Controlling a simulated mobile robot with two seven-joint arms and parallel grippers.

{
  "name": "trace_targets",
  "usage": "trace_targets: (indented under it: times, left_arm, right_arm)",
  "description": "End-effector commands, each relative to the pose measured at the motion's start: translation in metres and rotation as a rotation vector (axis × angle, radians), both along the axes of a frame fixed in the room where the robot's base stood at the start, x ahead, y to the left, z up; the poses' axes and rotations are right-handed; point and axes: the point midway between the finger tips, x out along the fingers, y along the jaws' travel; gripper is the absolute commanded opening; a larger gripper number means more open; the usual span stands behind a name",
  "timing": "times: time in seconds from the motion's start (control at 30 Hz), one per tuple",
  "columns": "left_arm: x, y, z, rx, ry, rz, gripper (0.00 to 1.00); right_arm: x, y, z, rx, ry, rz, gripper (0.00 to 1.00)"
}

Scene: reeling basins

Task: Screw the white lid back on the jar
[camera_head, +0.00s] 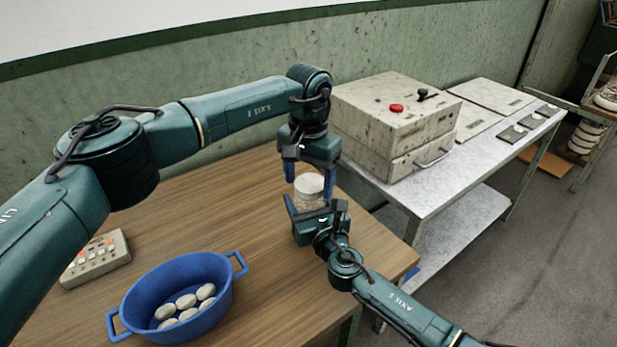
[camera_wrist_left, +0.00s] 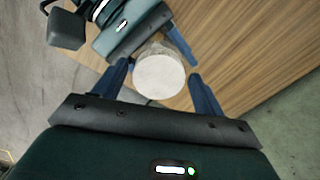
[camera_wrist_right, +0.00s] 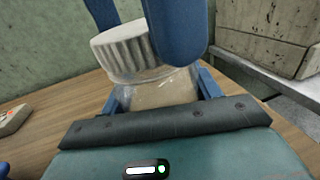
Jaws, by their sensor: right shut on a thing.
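The white ribbed lid (camera_head: 309,183) sits on top of the clear glass jar (camera_head: 309,200); both show close in the right wrist view, lid (camera_wrist_right: 122,46) above jar (camera_wrist_right: 165,90). The lid looks slightly tilted there; whether its thread is engaged I cannot tell. My right gripper (camera_head: 315,207) is shut on the jar's body, near the table's far right part. My left gripper (camera_head: 311,177) points down from above, its blue fingers open on either side of the lid. In the left wrist view, gaps show between the lid (camera_wrist_left: 159,77) and both fingers.
A blue two-handled basin (camera_head: 193,275) with several pale cocoons stands at the table's front left, beside a grey button box (camera_head: 96,257). A beige machine box (camera_head: 392,118) stands on the metal bench (camera_head: 424,186) to the right. The middle of the wooden table (camera_head: 222,212) is clear.

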Motion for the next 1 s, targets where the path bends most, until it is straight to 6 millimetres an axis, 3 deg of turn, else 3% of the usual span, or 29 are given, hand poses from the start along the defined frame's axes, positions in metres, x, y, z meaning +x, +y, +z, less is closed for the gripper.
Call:
trace_targets:
  times: [0.37, 0.7, 1.0]
  left_arm:
    - [0.0, 0.0, 0.002, 0.0, 0.0, 0.001, 0.78]
    - [0.0, 0.0, 0.041, 0.0, -0.001, 0.001, 0.78]
    - [0.0, 0.0, 0.044, 0.001, 0.002, 0.001, 0.76]
  right_arm:
    - [0.0, 0.0, -0.001, -0.002, 0.002, 0.0, 0.0]
    - [0.0, 0.0, -0.001, -0.002, 0.002, 0.0, 0.0]
    - [0.0, 0.0, -0.001, -0.001, 0.001, 0.0, 0.0]
